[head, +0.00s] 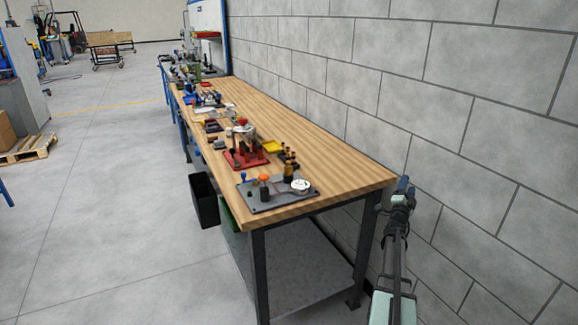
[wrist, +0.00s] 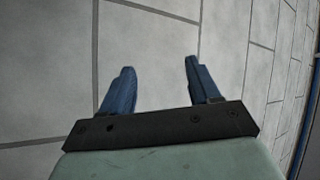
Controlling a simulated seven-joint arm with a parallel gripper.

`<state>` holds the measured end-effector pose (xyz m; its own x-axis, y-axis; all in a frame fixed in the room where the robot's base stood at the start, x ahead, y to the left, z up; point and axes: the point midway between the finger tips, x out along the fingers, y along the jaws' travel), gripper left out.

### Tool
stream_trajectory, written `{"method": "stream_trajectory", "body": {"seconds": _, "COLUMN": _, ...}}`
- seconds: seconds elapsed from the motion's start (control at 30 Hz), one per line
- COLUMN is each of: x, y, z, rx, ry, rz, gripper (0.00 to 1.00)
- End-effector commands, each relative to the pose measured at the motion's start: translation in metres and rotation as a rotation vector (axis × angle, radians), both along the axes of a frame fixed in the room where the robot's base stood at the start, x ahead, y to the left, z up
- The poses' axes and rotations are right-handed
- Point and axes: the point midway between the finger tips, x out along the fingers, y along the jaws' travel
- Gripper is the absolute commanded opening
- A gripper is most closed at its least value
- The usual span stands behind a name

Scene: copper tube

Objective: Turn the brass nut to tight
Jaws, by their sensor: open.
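I cannot make out the brass nut or copper tube for certain in the head view; the bench items are too small. Small dark and yellowish fittings (head: 289,172) stand near the front end of the workbench, and I cannot tell whether the nut is among them. My gripper (head: 407,187) is off the bench's right front corner, beside the block wall and apart from the fittings. In the wrist view, my gripper (wrist: 160,65) has two blue fingers spread apart with nothing between them.
The long wooden workbench (head: 350,171) runs along the grey block wall (head: 400,60). A grey plate (head: 266,203) with a blue item, an orange knob and a white round dial sits at its near end. A red stand (head: 238,161) is behind. A black bin (head: 204,201) is left; floor there is clear.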

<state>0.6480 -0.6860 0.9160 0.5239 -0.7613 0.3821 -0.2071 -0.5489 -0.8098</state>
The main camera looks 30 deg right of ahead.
Motion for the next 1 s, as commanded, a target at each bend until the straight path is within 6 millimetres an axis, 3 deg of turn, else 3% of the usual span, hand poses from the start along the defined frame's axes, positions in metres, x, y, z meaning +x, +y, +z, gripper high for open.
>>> {"method": "stream_trajectory", "body": {"seconds": 0.03, "x": 0.006, "y": -0.002, "z": 0.019, "rx": -0.021, "ry": 0.005, "rz": 0.007, "gripper": 0.61}}
{"method": "stream_trajectory", "body": {"seconds": 0.2, "x": 0.033, "y": 0.000, "z": 0.062, "rx": -0.057, "ry": 0.076, "rz": 0.032, "gripper": 0.61}}
{"method": "stream_trajectory", "body": {"seconds": 0.33, "x": 0.068, "y": 0.009, "z": 0.082, "rx": -0.046, "ry": 0.200, "rz": 0.061, "gripper": 0.61}}
{"method": "stream_trajectory", "body": {"seconds": 0.47, "x": 0.106, "y": 0.027, "z": 0.088, "rx": -0.019, "ry": 0.366, "rz": 0.105, "gripper": 0.61}}
{"method": "stream_trajectory", "body": {"seconds": 0.7, "x": 0.172, "y": 0.080, "z": 0.100, "rx": 0.001, "ry": 0.714, "rz": 0.234, "gripper": 0.61}}
{"method": "stream_trajectory", "body": {"seconds": 1.0, "x": 0.221, "y": 0.173, "z": 0.120, "rx": -0.048, "ry": 1.147, "rz": 0.467, "gripper": 0.61}}
